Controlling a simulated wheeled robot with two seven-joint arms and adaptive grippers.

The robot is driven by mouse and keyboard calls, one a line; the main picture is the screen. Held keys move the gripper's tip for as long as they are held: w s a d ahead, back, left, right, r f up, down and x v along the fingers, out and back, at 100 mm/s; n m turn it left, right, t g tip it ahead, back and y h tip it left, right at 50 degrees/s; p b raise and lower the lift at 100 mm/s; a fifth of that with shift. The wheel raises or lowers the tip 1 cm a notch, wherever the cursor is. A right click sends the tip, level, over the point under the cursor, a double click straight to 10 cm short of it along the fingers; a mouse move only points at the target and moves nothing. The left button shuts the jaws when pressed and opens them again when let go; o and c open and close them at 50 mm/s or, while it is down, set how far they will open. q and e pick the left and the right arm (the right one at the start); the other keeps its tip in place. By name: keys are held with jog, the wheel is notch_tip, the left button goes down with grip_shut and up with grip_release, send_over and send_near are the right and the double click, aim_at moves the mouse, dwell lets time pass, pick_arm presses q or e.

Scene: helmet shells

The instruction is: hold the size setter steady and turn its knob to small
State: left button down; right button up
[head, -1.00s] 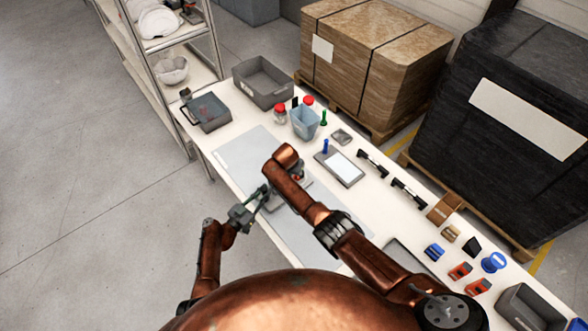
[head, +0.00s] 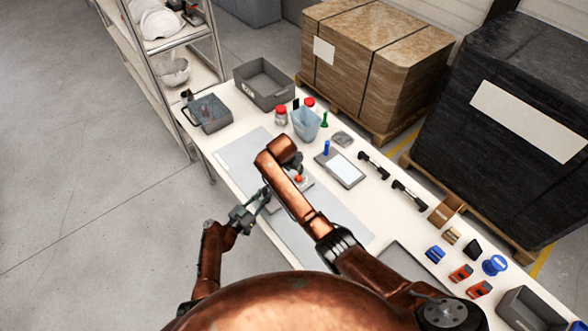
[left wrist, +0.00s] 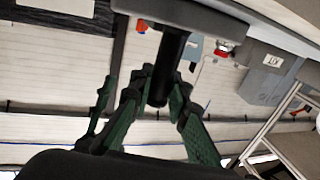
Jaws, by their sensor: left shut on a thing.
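The size setter (head: 306,184) is a small light-grey device on the grey mat, partly hidden by my right arm. A red part (head: 299,179) shows on it; I cannot read its setting. My left gripper (head: 264,194) is at the setter's left side. In the left wrist view its green fingers (left wrist: 162,104) are shut around a black bar-like handle (left wrist: 172,62) that runs up to a grey body. My right gripper (head: 294,166) is above the setter, mostly hidden behind its own wrist, so its fingers cannot be made out.
A tablet-like panel (head: 341,168) lies right of the setter. Several small parts line the right side. The mat's front part (head: 300,235) is clear.

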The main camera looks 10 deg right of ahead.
pick_arm(q)
jog(key=c, duration=1.8)
grip_release()
jog(key=shift+o, duration=0.2)
jog(key=shift+a, duration=0.1)
jog(key=b+v, duration=0.1)
jog(key=v, duration=1.8)
jog(key=shift+r, duration=0.1)
